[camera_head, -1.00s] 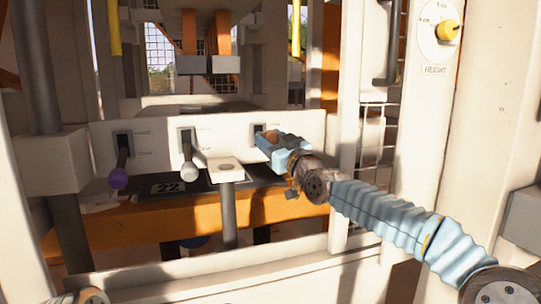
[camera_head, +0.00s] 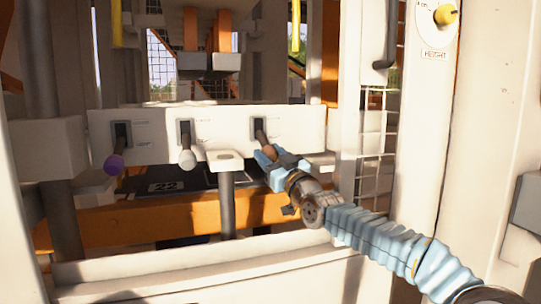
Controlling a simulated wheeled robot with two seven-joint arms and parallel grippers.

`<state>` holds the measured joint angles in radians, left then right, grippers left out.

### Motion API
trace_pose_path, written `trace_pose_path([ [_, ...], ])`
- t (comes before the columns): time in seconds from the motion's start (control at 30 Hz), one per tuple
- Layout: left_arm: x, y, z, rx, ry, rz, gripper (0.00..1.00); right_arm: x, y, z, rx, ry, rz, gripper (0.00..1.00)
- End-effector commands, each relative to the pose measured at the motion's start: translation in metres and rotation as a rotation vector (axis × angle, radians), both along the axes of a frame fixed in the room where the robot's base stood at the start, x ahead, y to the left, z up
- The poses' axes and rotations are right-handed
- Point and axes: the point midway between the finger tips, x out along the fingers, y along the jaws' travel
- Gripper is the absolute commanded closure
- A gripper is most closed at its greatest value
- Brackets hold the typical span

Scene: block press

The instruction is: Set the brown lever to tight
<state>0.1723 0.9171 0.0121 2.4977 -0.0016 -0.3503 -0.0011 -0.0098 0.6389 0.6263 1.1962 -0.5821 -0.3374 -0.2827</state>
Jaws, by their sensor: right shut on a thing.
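The brown lever (camera_head: 267,150) is the rightmost of three levers on the white panel (camera_head: 215,131). Its dark shaft comes out of the slot and points down and toward me, ending in a brown ball knob. My right gripper (camera_head: 273,160) reaches in from the right and is shut on the brown lever at its knob. The printed labels beside the slot are too small to read. My left gripper is not in view.
A purple-knobbed lever (camera_head: 113,164) and a white-knobbed lever (camera_head: 187,158) sit to the left on the same panel. A white-topped grey post (camera_head: 226,195) stands just left of my gripper. A yellow HEIGHT knob (camera_head: 445,14) is at upper right.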

Motion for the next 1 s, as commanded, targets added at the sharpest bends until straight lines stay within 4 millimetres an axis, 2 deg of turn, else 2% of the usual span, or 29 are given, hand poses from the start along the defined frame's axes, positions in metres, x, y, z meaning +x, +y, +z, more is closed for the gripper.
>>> trace_pose_path([
  [0.03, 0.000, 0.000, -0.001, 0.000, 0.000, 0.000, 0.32, 0.003, 0.000, -0.007, -0.005, 0.012, -0.001, 1.00],
  [0.33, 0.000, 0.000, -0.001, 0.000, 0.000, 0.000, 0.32, 0.004, 0.000, -0.009, -0.007, 0.015, -0.001, 1.00],
  [0.37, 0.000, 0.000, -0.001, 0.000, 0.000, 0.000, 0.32, 0.004, 0.000, -0.009, -0.007, 0.016, -0.001, 0.53],
  [0.5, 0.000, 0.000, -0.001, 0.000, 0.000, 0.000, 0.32, 0.003, 0.000, -0.007, -0.006, 0.012, -0.001, 0.33],
  [0.87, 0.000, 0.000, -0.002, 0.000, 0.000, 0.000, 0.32, -0.001, -0.002, -0.007, -0.005, 0.008, -0.001, 0.33],
  [1.0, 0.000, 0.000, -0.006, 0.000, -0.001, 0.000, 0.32, -0.018, -0.015, -0.011, -0.007, 0.006, -0.003, 0.33],
])
